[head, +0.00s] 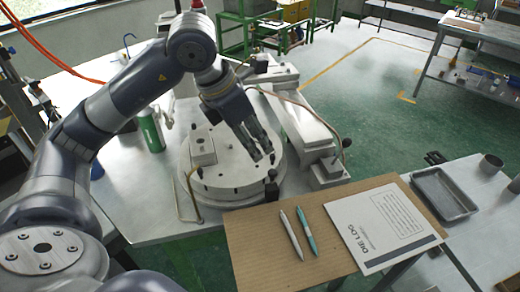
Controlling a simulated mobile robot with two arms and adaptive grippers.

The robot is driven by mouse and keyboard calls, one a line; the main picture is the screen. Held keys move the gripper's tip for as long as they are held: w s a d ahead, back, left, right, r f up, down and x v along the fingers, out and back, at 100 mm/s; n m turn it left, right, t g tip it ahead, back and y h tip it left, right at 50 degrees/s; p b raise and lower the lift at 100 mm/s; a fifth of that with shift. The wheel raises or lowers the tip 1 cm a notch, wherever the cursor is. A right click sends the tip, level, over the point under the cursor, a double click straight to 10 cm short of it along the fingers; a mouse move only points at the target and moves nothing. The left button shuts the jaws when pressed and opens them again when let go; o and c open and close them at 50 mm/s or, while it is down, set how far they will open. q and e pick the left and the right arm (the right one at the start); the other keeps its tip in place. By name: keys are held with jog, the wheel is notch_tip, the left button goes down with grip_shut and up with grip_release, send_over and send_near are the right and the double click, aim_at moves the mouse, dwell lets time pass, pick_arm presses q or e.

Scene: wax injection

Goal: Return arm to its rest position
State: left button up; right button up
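My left arm (133,88) comes in from the left and reaches over the wax injection machine. My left gripper (263,155) points down above the right part of the machine's round grey plate (225,181). Its fingers look parted, and I see nothing between them. A small metal block (202,150) sits on the plate to the left of the gripper, apart from it. My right gripper is not in view.
A brown board (250,238) in front holds a white pen (291,234), a teal pen (307,231) and a "DIE LOG" sheet (382,226). A grey tray (444,194) and a metal cup (490,164) are at right.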

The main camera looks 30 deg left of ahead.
pick_arm(q)
jog(key=shift+s+a+r, duration=0.1)
jog(key=shift+s+r, duration=0.05)
jog(key=shift+r, duration=0.2)
dwell(0.3)
